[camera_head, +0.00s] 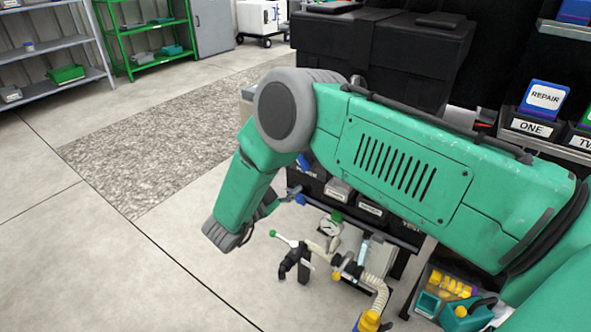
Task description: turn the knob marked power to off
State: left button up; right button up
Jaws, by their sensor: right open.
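My right arm reaches in from the right and bends down at its elbow. The right gripper (301,181) is beyond the wrist, partly hidden by the arm; its jaws are open, with blue at the fingertips. It is at the left end of a dark panel (393,228) with small labels and pale blocks. A label beside the fingertips may read power, but it is small and partly covered. I cannot make out the power knob or its setting, or whether the fingers touch it. My left gripper is not in view.
Below stand a pressure gauge (331,228), a green-tipped lever (285,239), a black fitting (295,264) and a ribbed hose (379,288). A bin (423,302) holds yellow and teal items. Black cases (330,45) stand behind. The floor at left is clear.

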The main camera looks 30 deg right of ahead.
jog(key=v, duration=0.6)
jog(key=shift+f, duration=0.1)
